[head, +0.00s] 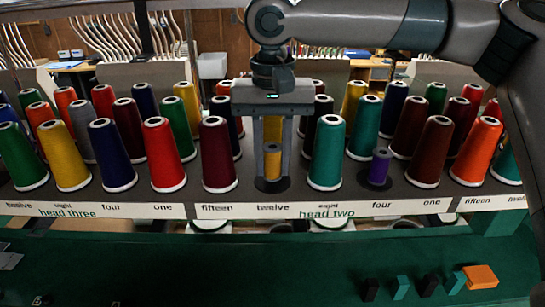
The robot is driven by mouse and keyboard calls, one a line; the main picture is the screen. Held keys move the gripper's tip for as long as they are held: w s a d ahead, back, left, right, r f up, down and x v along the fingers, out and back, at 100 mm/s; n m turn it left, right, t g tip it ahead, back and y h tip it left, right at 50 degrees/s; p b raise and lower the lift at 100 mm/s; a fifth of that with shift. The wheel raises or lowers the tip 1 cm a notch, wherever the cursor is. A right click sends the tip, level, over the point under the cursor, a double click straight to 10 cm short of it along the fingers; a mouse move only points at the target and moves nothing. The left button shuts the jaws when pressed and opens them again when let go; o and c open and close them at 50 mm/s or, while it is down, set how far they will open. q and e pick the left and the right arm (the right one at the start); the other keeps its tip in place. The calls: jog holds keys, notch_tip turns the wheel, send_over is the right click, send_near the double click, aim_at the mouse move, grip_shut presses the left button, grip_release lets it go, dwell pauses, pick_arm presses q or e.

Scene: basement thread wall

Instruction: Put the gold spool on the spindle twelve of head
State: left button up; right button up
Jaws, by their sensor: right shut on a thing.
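The gold spool (273,163) is between the fingers of my right gripper (273,158), which points straight down and is shut on it. The spool is upright, over a dark round base (271,186) in the front row of head two, behind the label twelve (272,209). I cannot tell whether the spool rests on the base or hangs just above it. The spindle itself is hidden. My left gripper is not in view.
A maroon cone (217,157) stands close on the left and a teal cone (327,155) on the right. More cones fill the rows behind. A small purple spool (380,167) stands above four. An orange block (480,277) lies on the green surface (250,270) in front.

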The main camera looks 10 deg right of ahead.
jog(key=shift+f, duration=0.3)
dwell(0.4)
jog(key=o, duration=1.1)
jog(key=shift+r, duration=0.1)
jog(key=shift+r+b, duration=0.55)
jog(key=shift+r, duration=0.25)
notch_tip(320, 180, up, 16)
jog(key=b, duration=0.4)
jog(key=shift+f, duration=0.15)
